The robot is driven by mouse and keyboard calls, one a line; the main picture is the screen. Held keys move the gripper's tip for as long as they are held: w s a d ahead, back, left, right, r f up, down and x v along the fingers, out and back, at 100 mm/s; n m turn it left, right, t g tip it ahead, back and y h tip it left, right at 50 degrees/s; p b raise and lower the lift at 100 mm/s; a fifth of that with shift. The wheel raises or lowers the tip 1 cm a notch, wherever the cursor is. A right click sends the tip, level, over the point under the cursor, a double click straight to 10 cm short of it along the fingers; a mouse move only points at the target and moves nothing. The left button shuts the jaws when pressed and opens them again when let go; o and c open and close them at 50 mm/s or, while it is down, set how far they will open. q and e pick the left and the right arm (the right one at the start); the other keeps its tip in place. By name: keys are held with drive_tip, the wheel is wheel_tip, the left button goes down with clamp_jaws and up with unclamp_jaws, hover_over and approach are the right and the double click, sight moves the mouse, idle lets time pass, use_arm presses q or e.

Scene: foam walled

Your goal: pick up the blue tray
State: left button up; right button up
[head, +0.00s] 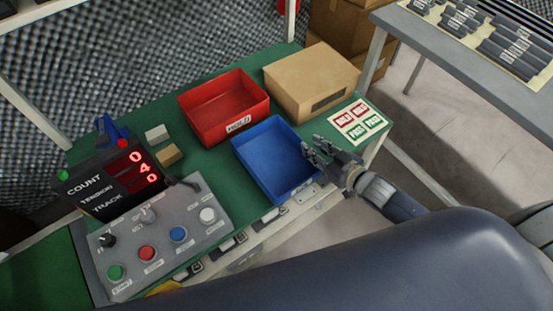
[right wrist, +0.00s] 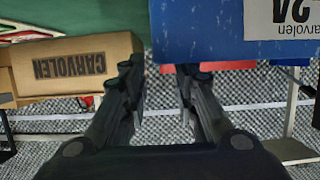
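The blue tray (head: 268,150) stands upright and empty on the green bench, in front of the red bin. In the right wrist view its blue wall (right wrist: 200,30), with a white label, fills the top right. My right gripper (head: 313,149) reaches in from the right, with its fingertips at the tray's right rim. In the right wrist view the right gripper's fingers (right wrist: 160,75) are apart with nothing clamped between them. I cannot tell whether a finger touches the tray. My left gripper is not in view.
The red bin (head: 222,104), a cardboard box (head: 312,78) and a label card (head: 360,121) surround the tray. A button panel (head: 160,240) and counter display (head: 110,182) stand to its left. The green bench's (head: 188,182) front edge is close to the tray.

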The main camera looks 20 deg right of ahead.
sight(300, 138)
drive_tip(key=shift+w+a+f, duration=0.1)
drive_tip(key=shift+w+a, duration=0.05)
drive_tip(key=shift+w, duration=0.25)
drive_tip(key=x, duration=0.3)
drive_tip(key=shift+w, duration=0.15)
drive_tip(key=shift+w+a+f, duration=0.2)
drive_tip(key=shift+w+f, duration=0.05)
drive_tip(key=shift+w, duration=0.2)
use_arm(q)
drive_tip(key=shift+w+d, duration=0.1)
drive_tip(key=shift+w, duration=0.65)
use_arm(e)
clamp_jaws()
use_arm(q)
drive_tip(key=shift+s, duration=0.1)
use_arm(e)
drive_tip(key=shift+r, duration=0.1)
